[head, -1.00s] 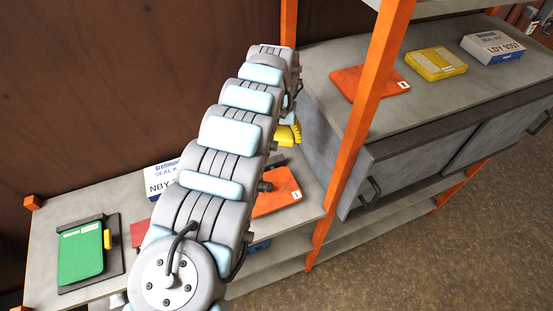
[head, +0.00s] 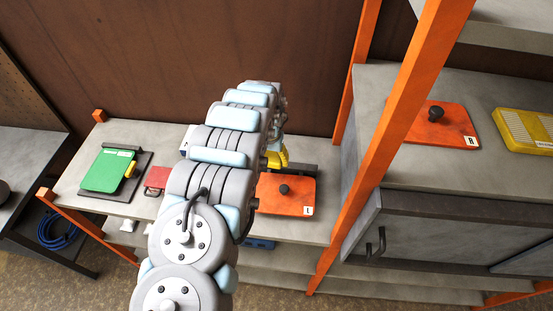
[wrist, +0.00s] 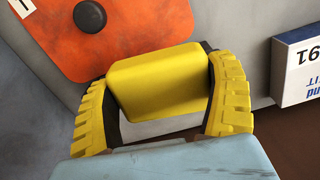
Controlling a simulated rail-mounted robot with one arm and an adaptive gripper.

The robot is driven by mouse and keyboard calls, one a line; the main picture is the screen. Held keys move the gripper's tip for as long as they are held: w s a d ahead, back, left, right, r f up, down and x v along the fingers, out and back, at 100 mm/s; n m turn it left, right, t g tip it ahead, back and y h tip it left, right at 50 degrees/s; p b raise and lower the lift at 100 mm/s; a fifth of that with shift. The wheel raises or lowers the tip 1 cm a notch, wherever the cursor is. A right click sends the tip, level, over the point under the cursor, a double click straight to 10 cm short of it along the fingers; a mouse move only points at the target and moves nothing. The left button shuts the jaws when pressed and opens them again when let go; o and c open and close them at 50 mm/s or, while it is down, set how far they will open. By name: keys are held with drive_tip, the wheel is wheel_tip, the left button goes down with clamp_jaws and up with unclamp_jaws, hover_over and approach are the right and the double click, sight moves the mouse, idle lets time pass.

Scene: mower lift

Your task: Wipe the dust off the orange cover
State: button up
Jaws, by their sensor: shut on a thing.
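In the wrist view my gripper (wrist: 157,82) has its ribbed yellow fingers on either side of a plain yellow block (wrist: 160,78) and is shut on it. An orange cover (wrist: 135,28) with a dark round knob lies just beyond the block; whether they touch is unclear. In the head view an orange cover marked L (head: 290,202) lies on the low grey shelf, right of my arm. My gripper (head: 276,158) is mostly hidden behind the arm, near that cover's back edge. Another orange cover, marked R (head: 440,122), lies on the higher surface. I cannot make out dust clearly.
A white and blue box (wrist: 297,65) stands right of my gripper. A green plate (head: 106,170) on a dark board and a small red object (head: 156,179) lie left of the arm. An orange post (head: 371,160) and grey cabinet (head: 440,232) stand at the right.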

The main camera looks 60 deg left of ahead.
sight(270, 184)
drive_tip(key=shift+f+b, duration=1.35)
drive_tip(key=shift+f, duration=1.45)
drive_tip(key=shift+f+b, duration=0.35)
drive_tip(key=shift+f, duration=0.45)
drive_tip(key=shift+d+r+p, duration=0.15)
drive_tip(key=shift+p, duration=0.15)
drive_tip(key=shift+s+d+r+p, duration=0.1)
drive_tip(key=shift+s+d+p, duration=0.2)
drive_tip(key=shift+p, duration=0.35)
drive_tip(key=shift+s+d+p, duration=0.35)
drive_tip(key=shift+d+p, duration=0.35)
drive_tip(key=shift+p, duration=0.2)
drive_tip(key=shift+s+d+p, duration=0.4)
drive_tip(key=shift+d+p, duration=0.2)
drive_tip(key=shift+p, duration=0.05)
drive_tip(key=shift+f, duration=0.2)
